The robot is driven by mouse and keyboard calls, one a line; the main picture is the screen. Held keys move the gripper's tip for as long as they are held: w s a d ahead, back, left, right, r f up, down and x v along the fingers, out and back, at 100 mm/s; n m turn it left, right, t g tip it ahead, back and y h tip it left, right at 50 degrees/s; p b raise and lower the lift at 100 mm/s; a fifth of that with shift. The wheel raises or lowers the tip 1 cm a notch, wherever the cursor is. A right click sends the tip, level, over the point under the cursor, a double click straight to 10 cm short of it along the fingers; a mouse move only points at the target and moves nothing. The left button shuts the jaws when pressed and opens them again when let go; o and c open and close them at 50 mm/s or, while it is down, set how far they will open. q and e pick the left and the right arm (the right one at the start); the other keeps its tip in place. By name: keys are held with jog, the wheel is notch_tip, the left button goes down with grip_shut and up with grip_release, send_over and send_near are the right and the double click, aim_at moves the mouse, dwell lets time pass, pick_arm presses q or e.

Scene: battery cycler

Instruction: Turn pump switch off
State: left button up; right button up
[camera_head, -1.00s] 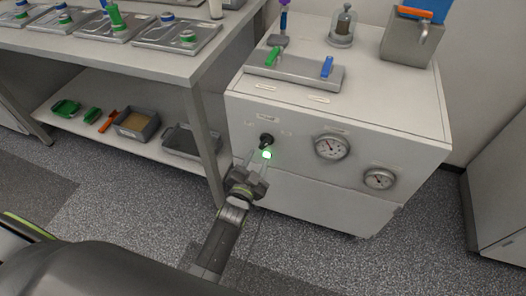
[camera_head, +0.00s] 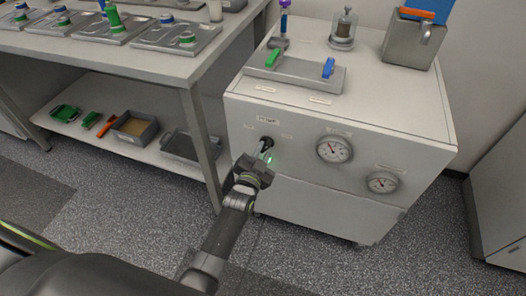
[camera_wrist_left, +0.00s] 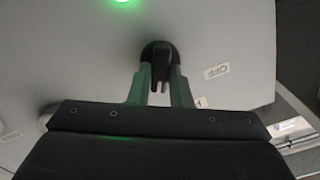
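The pump switch (camera_head: 266,142) is a black rotary knob on the front of the white cabinet. My left gripper (camera_head: 264,155) is at the knob. In the left wrist view the switch (camera_wrist_left: 159,58) lies between the two fingers of my left gripper (camera_wrist_left: 160,88), and an "OFF" label (camera_wrist_left: 217,70) is to its right. The fingers stand on either side of the knob's handle, with narrow gaps seeming to show, so contact is unclear. A green lamp (camera_wrist_left: 122,1) glows at the top edge of that view. My right gripper is not in view.
Two round gauges (camera_head: 334,149) and (camera_head: 382,182) sit right of the switch on the cabinet front. A tray with green and blue handles (camera_head: 292,74) is on the cabinet top. A workbench with a lower shelf (camera_head: 150,152) stands to the left.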

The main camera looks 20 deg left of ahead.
pick_arm(q)
grip_shut()
